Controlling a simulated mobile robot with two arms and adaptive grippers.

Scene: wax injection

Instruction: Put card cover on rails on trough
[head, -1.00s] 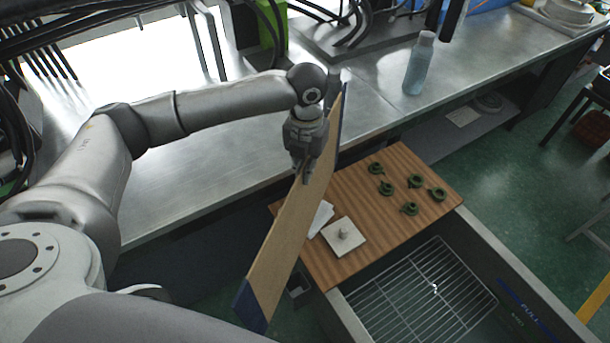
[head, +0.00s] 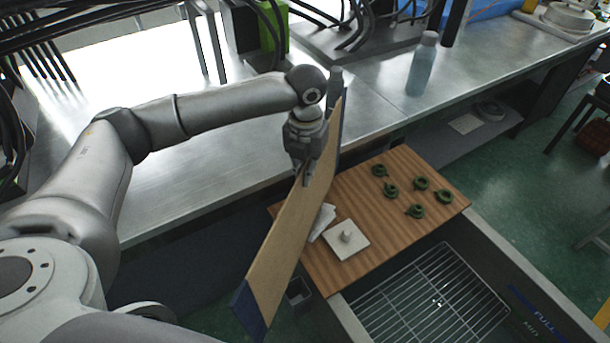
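The card cover (head: 285,240) is a long tan board with dark blue ends. My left gripper (head: 306,176) is shut on its upper edge and holds it steeply tilted, above and left of the wooden board. The trough (head: 505,265) is a grey open box at the lower right, with a wire rack (head: 437,298) inside. Its rails are hard to make out. The cover hides part of the wooden board's left side. My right gripper is not in view.
The wooden board (head: 400,235) lies across the trough's far end, carrying several green rings (head: 415,211) and a white square block (head: 346,240). The trough above the rack looks clear.

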